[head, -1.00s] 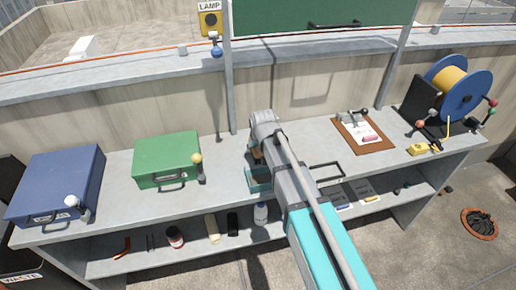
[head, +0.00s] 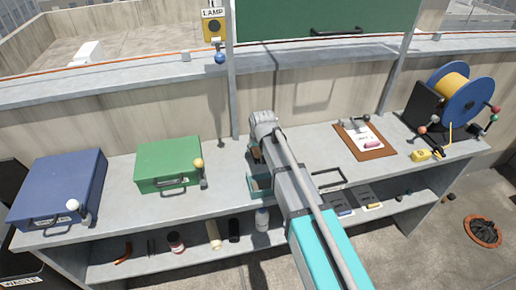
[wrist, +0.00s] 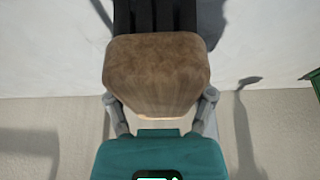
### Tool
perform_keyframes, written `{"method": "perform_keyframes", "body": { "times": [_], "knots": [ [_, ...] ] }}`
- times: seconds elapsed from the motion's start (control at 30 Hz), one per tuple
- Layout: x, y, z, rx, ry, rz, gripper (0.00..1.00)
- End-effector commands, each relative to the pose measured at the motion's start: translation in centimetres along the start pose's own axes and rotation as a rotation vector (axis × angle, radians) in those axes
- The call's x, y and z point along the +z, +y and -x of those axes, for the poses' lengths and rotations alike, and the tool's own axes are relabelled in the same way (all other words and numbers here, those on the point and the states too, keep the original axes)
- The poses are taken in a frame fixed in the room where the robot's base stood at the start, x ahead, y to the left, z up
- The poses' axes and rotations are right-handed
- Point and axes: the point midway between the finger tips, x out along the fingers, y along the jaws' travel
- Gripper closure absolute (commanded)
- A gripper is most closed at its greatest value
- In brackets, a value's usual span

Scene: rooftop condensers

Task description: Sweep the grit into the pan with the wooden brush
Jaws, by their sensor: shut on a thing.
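My gripper (wrist: 158,97) is shut on the wooden brush (wrist: 157,68), whose brown block sits between the two grey fingers in the wrist view. Dark bristles (wrist: 155,14) extend beyond the block to the top edge of that view. In the head view my gripper hangs over the middle of the bench, mostly behind my own arm; only a teal and brown patch of it and the brush shows. I cannot make out the grit or say surely which thing is the pan. A black-rimmed frame (head: 328,181) lies on the bench just right of my arm.
A green case (head: 168,162) and a blue case (head: 58,186) stand on the bench to the left. A clipboard (head: 378,153) and a cable reel (head: 462,92) are to the right. Bottles and small items fill the lower shelf. A concrete parapet (head: 130,110) runs behind.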

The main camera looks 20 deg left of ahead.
Motion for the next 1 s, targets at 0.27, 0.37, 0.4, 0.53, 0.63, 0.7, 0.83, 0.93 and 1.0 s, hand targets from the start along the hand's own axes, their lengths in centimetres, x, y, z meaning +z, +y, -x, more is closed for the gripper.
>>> {"method": "perform_keyframes", "body": {
  "times": [0.27,0.37,0.4,0.53,0.63,0.7,0.83,0.93,1.0],
  "knots": [
    [-1.5,0.0,-0.5,0.0,0.0,0.0,0.69],
    [-2.1,0.0,-0.7,0.0,0.0,0.0,0.69],
    [-2.3,0.0,-0.8,0.0,0.0,0.0,0.69],
    [-3.0,0.0,-1.0,0.0,0.0,0.0,0.69],
    [-3.3,0.0,-1.1,0.0,0.0,0.0,0.69],
    [-3.3,0.0,-1.1,0.0,0.0,0.0,0.69],
    [-3.3,0.0,-1.1,0.0,0.0,0.0,0.69],
    [-3.3,0.0,-1.1,0.0,0.0,0.0,0.69],
    [-3.3,0.0,-1.1,0.0,0.0,0.0,0.69]
  ]
}}
